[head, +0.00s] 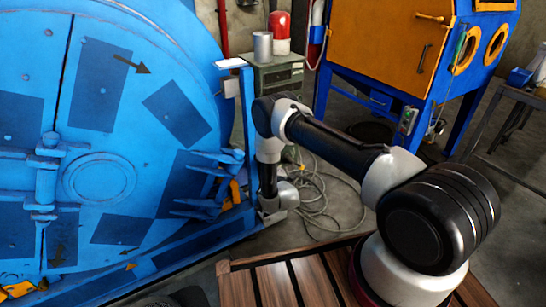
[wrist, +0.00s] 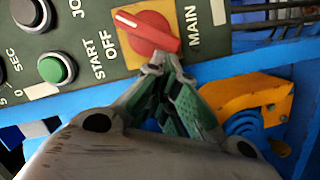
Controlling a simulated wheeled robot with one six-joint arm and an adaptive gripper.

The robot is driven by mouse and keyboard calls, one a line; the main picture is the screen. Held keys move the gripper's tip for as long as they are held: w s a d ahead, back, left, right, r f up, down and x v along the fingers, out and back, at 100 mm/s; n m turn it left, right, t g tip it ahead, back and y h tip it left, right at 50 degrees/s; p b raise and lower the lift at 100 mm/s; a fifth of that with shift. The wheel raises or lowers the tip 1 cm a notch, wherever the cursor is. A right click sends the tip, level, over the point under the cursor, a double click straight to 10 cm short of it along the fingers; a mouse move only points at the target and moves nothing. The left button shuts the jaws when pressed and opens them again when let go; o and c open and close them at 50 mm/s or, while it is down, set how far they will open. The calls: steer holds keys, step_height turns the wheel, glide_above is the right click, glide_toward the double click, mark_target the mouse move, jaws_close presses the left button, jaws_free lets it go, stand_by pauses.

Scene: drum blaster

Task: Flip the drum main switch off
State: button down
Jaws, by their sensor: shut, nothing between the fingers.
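The main switch (wrist: 147,32) is a red rotary knob on a yellow square plate, at the top of the wrist view. Its bar slants from upper left to lower right, between the lettering OFF and MAIN. My gripper (wrist: 162,66) is shut and empty, its green-sided fingertips just below the knob's lower right part. I cannot tell whether the tips touch the knob or plate. The blue drum (head: 100,150) fills the left of the head view. The switch cannot be made out there, and the fingertips are not clear behind my arm.
A green button (wrist: 52,69) sits left of the switch on the grey-green panel (wrist: 88,20). An orange bracket (wrist: 245,95) is on the right, below the panel. In the head view, an orange and blue cabinet (head: 385,40) stands behind, with loose cables (head: 320,195) on the floor.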

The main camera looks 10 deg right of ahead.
steer(key=n, duration=0.1)
steer(key=f+n, duration=0.1)
steer(key=f+n+t, duration=0.1)
steer(key=n, duration=0.1)
steer(key=shift+d+f+h, duration=0.15)
steer(key=shift+d+h, duration=0.15)
steer(key=shift+w+f, duration=0.1)
stand_by(0.8)
